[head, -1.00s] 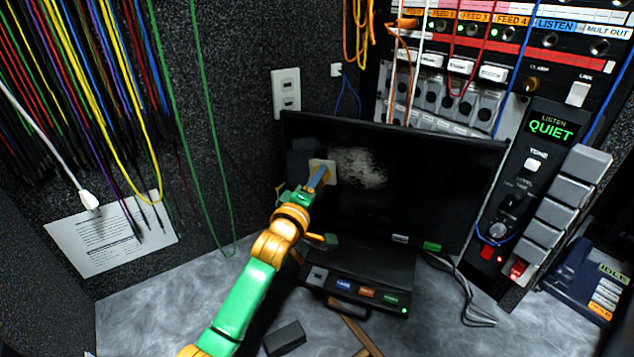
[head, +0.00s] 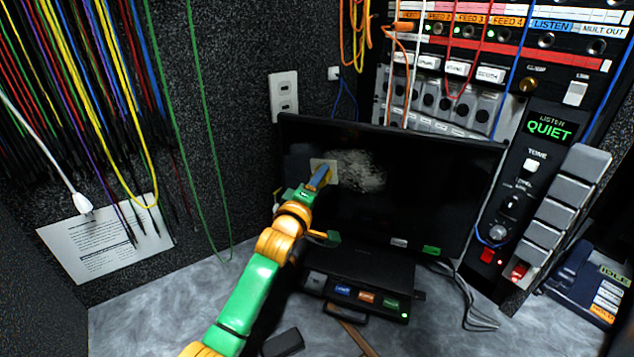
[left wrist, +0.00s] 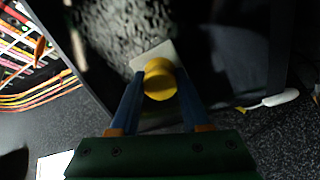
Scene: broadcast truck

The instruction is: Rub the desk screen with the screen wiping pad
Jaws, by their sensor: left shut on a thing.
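The desk screen (head: 440,190) is a black monitor standing on the desk, with a pale speckled smudge (head: 360,170) on its left half. The smudge also shows in the left wrist view (left wrist: 125,25). My left gripper (head: 318,180) is shut on the screen wiping pad (head: 326,168), a pale square with a yellow knob. In the left wrist view my left gripper's blue fingers (left wrist: 157,85) grip the pad's yellow knob (left wrist: 160,80). The pad is at the smudge's left edge, against or very near the screen; exact contact cannot be told. My right gripper is not in view.
A black button box (head: 355,283) sits below the screen. A dark small block (head: 283,342) lies on the grey desk (head: 150,305). Hanging cables (head: 190,110) fill the left wall. A control panel (head: 520,190) and a phone (head: 590,280) stand at the right.

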